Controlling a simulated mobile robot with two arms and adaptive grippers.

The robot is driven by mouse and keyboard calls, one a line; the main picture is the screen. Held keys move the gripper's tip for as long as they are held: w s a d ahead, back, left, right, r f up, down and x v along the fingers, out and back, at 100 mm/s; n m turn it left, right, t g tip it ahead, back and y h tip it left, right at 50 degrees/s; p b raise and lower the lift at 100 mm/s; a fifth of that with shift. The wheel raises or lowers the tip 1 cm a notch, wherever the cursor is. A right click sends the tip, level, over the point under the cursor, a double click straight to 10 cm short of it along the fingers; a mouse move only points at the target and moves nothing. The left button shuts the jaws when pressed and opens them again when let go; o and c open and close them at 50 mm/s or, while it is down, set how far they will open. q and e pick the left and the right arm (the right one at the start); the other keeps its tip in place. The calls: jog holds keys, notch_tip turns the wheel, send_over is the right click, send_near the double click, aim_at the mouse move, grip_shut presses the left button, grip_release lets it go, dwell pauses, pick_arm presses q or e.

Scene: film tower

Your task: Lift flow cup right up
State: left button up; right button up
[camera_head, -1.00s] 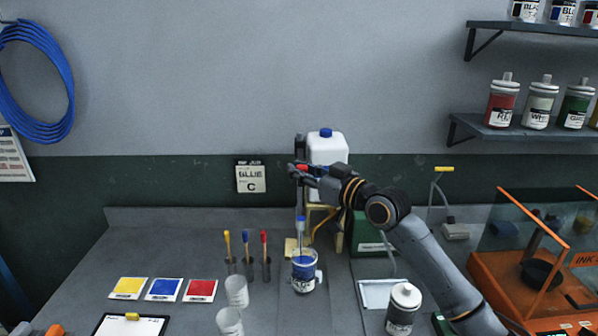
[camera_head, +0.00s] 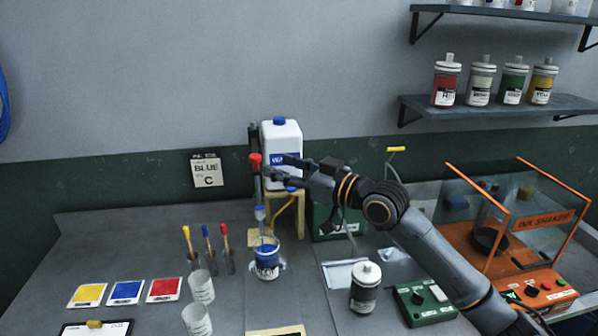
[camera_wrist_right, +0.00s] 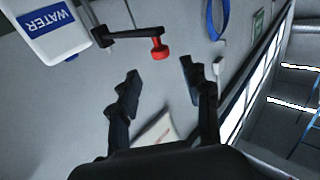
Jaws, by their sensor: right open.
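A slim upright rod with a red knob (camera_head: 255,160) on top stands in front of the water jug, and a blue-tipped part (camera_head: 260,213) hangs on it. Its lower end reaches the blue ink can (camera_head: 267,270); I take this to be the flow cup, its lower part hidden by the can. My right gripper (camera_head: 278,166) is open and empty, just right of the red knob. In the right wrist view the knob (camera_wrist_right: 159,48) shows beyond the spread fingers (camera_wrist_right: 158,82), not touching them. My left gripper is not in view.
The water jug (camera_head: 283,145) stands close behind the right gripper. Pale cups (camera_head: 201,287) and colour brushes (camera_head: 208,245) are left of the can. A lidded bottle (camera_head: 365,290) and the orange ink shaker (camera_head: 520,250) are to the right. The bench's left back is clear.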

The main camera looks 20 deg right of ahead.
jog(key=shift+v, duration=2.1)
